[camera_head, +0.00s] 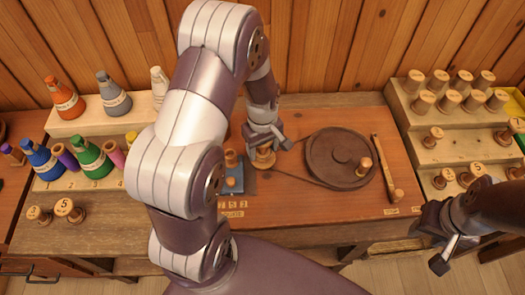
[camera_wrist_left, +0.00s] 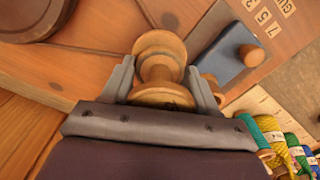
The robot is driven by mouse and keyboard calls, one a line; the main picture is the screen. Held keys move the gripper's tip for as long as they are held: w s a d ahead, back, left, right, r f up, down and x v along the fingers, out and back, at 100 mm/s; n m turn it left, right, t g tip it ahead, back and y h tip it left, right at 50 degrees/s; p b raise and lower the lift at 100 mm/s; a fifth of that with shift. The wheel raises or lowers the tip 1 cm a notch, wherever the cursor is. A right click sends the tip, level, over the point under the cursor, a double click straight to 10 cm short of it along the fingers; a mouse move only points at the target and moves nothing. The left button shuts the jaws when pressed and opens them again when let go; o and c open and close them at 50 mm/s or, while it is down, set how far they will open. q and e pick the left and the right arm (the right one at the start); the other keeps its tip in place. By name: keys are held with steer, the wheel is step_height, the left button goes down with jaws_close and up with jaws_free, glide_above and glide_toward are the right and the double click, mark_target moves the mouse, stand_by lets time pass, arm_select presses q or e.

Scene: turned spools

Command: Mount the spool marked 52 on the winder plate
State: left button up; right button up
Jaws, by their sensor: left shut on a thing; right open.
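A pale turned wooden spool (camera_wrist_left: 160,65) stands between the fingers of my left gripper (camera_wrist_left: 163,85), which is shut on it; no number on it can be read. In the head view the same spool (camera_head: 264,159) shows under my left gripper (camera_head: 265,140), low over or on the brown bench, just right of a blue-grey plate (camera_head: 236,187). That plate, with a wooden knob, also shows in the left wrist view (camera_wrist_left: 222,62). I cannot tell whether it is the winder plate. My right gripper (camera_head: 440,245) is open and empty at the lower right.
A dark round wheel (camera_head: 330,150) with a knob and a belt lies right of the spool. Stepped racks with several wooden spools (camera_head: 450,100) stand at the right. Coloured thread cones (camera_head: 90,158) stand at the left. My left arm hides part of the bench.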

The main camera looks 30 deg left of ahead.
arm_select(q)
steer(key=shift+f, duration=0.25)
stand_by(0.3)
stand_by(0.4)
steer(key=shift+p, duration=0.4)
stand_by(0.4)
steer(key=shift+f+b, duration=0.45)
steer(key=shift+f, duration=0.2)
steer(key=o, duration=0.8)
steer(key=shift+c, duration=0.2)
steer(key=shift+r, duration=0.1)
